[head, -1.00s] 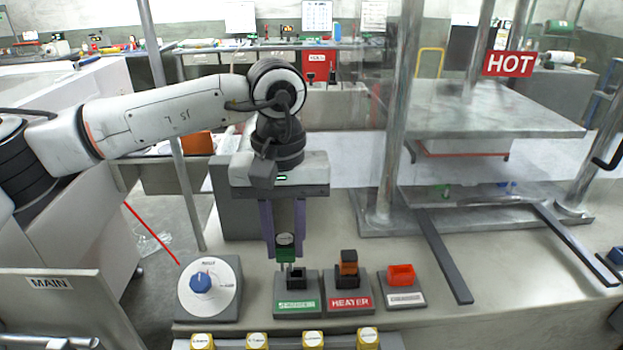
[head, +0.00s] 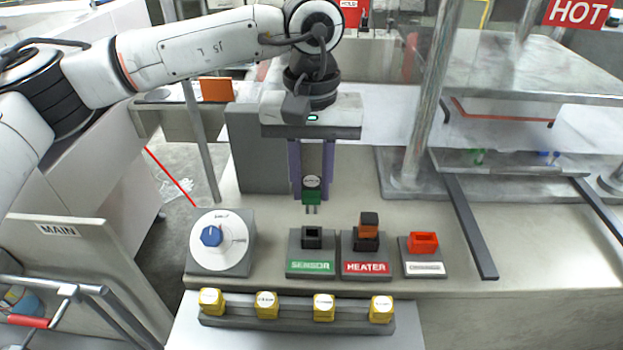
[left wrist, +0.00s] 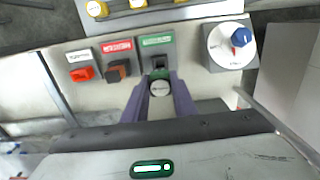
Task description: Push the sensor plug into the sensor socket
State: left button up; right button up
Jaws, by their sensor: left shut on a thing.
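The sensor plug (head: 312,197) is a green body with a pale round cap and two thin metal prongs pointing down. My left gripper (head: 312,188), with purple fingers, is shut on it and holds it upright. The sensor socket (head: 312,237) is a black block with a dark opening, on a grey base with a green SENSOR label (head: 311,267). In the head view the prongs show apart from the socket, above it in the picture and nearly in line sideways. My right gripper is not in view.
Right of the socket stand an orange-brown plug in the HEATER socket (head: 367,240) and a red socket block (head: 423,243). A blue dial (head: 212,237) is on the left. Several yellow buttons (head: 266,304) line the front. A press with a HOT sign (head: 579,12) stands right.

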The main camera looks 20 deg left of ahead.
aim_at(312, 212)
pick_arm(q)
jog(key=shift+f+b, duration=1.45)
jog(key=shift+f, duration=0.8)
jog(key=shift+b, duration=0.35)
jog(key=shift+f+b, duration=1.4)
jog(key=shift+f, duration=0.35)
jog(key=o, duration=1.1)
